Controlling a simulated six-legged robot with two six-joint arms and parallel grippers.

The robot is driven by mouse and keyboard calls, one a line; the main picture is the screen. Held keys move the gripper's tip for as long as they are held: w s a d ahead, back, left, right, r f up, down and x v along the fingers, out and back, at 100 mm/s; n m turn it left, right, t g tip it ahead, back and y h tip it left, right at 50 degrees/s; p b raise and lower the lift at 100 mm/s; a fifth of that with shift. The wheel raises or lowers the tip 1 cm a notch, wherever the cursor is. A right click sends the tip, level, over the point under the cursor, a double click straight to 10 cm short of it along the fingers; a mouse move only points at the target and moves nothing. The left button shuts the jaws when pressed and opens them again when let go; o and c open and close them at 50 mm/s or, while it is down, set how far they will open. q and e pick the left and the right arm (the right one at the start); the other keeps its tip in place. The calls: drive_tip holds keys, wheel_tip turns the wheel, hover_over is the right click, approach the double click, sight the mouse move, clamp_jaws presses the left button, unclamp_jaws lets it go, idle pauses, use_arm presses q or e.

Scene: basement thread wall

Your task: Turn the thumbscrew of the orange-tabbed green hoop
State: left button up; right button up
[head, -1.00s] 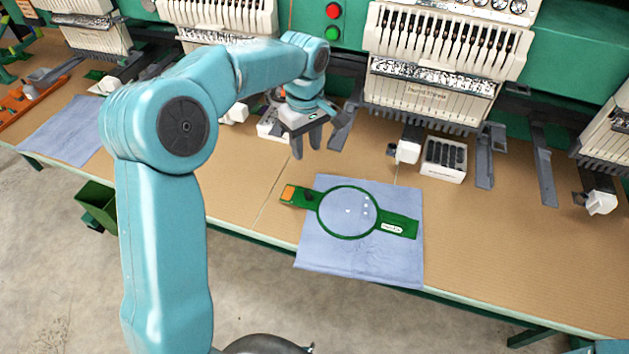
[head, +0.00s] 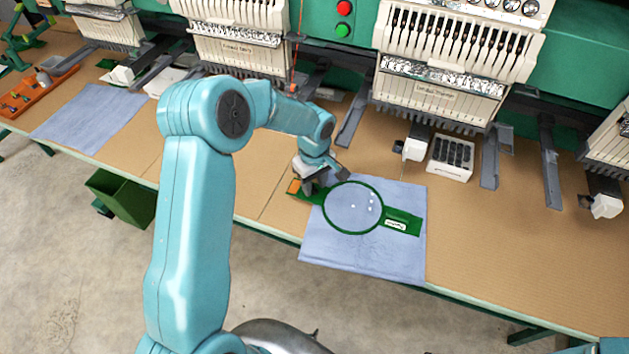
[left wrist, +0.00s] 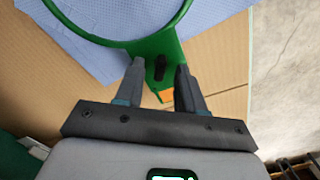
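The green hoop (head: 326,216) lies on a blue cloth on the table, with a white label on its right arm. Its orange tab (head: 294,187) shows at the left end, partly behind my left gripper (head: 311,188). In the left wrist view the dark thumbscrew (left wrist: 159,68) stands on the green bracket, between the two fingers of my left gripper (left wrist: 160,75). The fingers are apart, with a gap on each side of the thumbscrew. My right gripper is not in view.
The blue cloth (head: 370,262) lies near the table's front edge. Embroidery machine heads (head: 440,90) stand along the back, with a white tray of dark pieces (head: 450,158) below. A green bin (head: 125,198) is beside the table. The tabletop right of the cloth is clear.

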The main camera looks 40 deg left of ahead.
use_arm(q)
drive_tip(key=shift+f, duration=0.2)
drive_tip(key=shift+s, duration=0.1)
clamp_jaws()
drive_tip(key=shift+m, duration=0.3)
